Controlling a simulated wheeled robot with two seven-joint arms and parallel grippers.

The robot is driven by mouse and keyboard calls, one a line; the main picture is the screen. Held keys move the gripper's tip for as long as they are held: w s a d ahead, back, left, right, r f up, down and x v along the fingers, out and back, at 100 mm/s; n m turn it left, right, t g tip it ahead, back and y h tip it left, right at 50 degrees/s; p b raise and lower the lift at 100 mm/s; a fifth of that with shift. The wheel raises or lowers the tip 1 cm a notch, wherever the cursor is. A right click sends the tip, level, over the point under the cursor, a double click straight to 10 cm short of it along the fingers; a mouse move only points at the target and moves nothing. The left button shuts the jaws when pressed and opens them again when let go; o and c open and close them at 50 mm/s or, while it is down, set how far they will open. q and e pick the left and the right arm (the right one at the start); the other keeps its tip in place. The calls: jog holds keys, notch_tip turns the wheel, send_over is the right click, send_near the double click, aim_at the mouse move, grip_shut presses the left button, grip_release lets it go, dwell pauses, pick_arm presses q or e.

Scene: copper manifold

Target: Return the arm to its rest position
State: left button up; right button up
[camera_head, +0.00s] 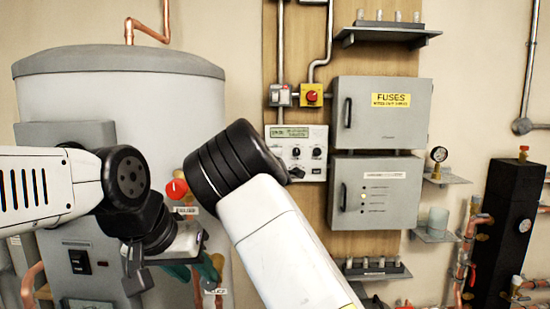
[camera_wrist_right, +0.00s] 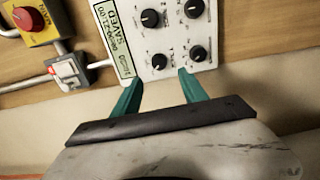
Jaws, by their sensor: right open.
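My left arm comes in from the left, and its gripper (camera_head: 194,272) with teal fingers hangs low before the grey tank. How far its fingers are apart is unclear. My right arm (camera_head: 275,235) rises from the bottom centre, bent at a black joint; its gripper is hidden in the head view. In the right wrist view the right gripper (camera_wrist_right: 160,78) is open, with two teal fingers apart and nothing between them. It points at the white control panel (camera_wrist_right: 172,35), which has black knobs and a display reading "SAVED". The panel (camera_head: 305,150) also shows in the head view.
A grey tank (camera_head: 115,75) with a red knob (camera_head: 177,188) stands behind the left arm. Grey fuse boxes (camera_head: 380,112), a red button on a yellow box (camera_head: 311,95) and small shelves (camera_head: 388,33) are on the wall.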

jog(key=s+d+f+m+g, duration=0.3)
jog(key=s+d+f+m, duration=0.25)
jog(key=d, duration=0.25)
jog(key=s+d+f+m+g, duration=0.4)
jog(key=s+d+m, duration=0.2)
jog(key=s+d, duration=0.15)
jog(key=s+m+g+y, duration=0.2)
jog(key=s+m+g, duration=0.2)
jog(key=s, duration=3.4)
jog(key=shift+s+a+m+g, duration=0.2)
jog(key=shift+a+m+g, duration=0.25)
jog(key=shift+m, duration=0.6)
jog(key=shift+w+r, duration=0.1)
